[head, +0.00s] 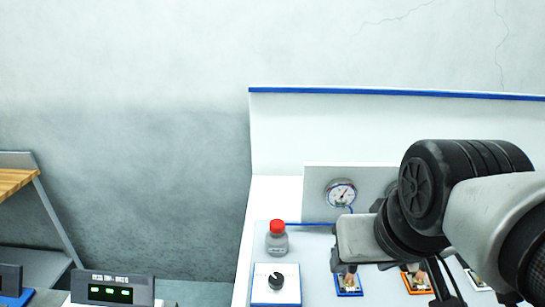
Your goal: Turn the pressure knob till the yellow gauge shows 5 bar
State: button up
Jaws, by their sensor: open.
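A black knob (276,281) sits on a white panel with blue edges, at the bottom of the head view. Its pointer mark is too small to read surely. A round gauge (341,193) with a white face and grey rim is on an upright panel behind. Its reading is too small to tell, and I see no yellow on it. My arm hides the panel to its right, so another gauge there could be hidden.
A blue tube (310,224) runs near the gauge. Blue (348,284) and orange (417,282) framed items lie to the right. A dark display box with green lights (111,291) is at lower left.

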aim_at(277, 226)
jog(key=k+l+z, duration=0.35)
jog(key=z, duration=1.2)
jog(key=i+u, duration=0.1)
jog(key=u, duration=2.5)
